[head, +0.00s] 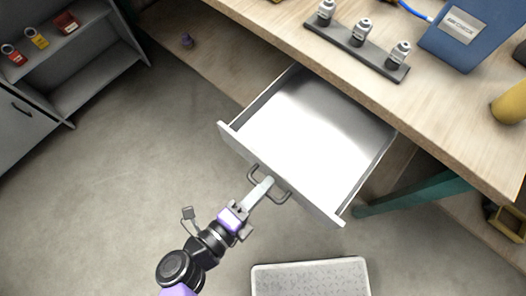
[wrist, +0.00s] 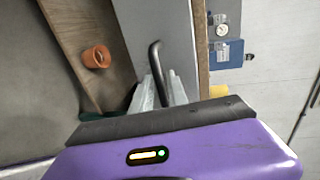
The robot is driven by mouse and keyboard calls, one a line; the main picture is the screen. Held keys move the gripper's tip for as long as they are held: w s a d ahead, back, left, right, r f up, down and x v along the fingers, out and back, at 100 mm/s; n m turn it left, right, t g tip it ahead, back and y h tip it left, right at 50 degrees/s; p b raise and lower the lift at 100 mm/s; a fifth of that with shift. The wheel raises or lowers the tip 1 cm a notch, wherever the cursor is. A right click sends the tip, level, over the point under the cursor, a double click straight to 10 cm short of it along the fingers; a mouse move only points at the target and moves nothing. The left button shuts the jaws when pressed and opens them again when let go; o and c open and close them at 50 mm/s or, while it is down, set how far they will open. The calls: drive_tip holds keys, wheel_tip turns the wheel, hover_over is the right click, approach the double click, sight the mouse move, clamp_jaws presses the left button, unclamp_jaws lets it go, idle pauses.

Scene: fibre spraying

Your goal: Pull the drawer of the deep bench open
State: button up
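The white drawer (head: 311,126) of the wooden-topped deep bench (head: 300,48) stands well out from under the bench top, and its empty inside shows. A dark bar handle (head: 282,196) is on its front panel. My gripper (head: 265,184) is at the middle of this handle, reaching from the lower left. In the wrist view my two grey fingers (wrist: 160,93) stand on either side of the dark handle bar (wrist: 155,58) and appear closed on it. The exact contact is partly hidden by the fingers.
A teal leg (head: 420,192) is right of the drawer. A light grey mat (head: 311,279) lies on the floor below. Grey shelves (head: 85,60) stand upper left. The floor at left is clear.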

drive_tip(key=b+v, duration=0.1)
drive_tip(key=v, duration=0.6)
drive_tip(key=shift+s+a, duration=0.3)
